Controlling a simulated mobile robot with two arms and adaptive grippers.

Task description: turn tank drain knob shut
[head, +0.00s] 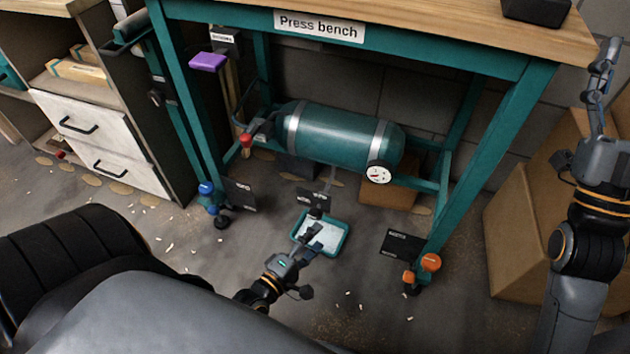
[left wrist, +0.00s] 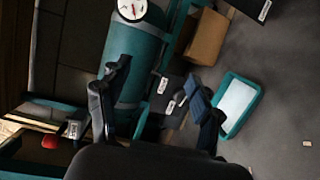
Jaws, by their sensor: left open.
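The teal tank (head: 335,130) lies on its side under the press bench, with two grey bands and a round white gauge (head: 379,172). In the left wrist view the tank (left wrist: 132,55) is beyond my open fingers. I cannot clearly make out a drain knob; a small dark part with a black label (head: 313,198) hangs below the tank, above a teal tray (head: 341,243). My left gripper (head: 314,238) is open and empty, in front of the tray in the head view; it also shows in the left wrist view (left wrist: 160,85). My right gripper (head: 603,75) points upward at far right, its jaw state unclear.
A red knob (head: 246,140) is at the tank's left end. Blue knobs (head: 207,190) and orange knobs (head: 431,262), each beside a black label, are by the bench legs. Cardboard boxes (head: 525,235) stand at right. Small pale scraps litter the otherwise open floor in front.

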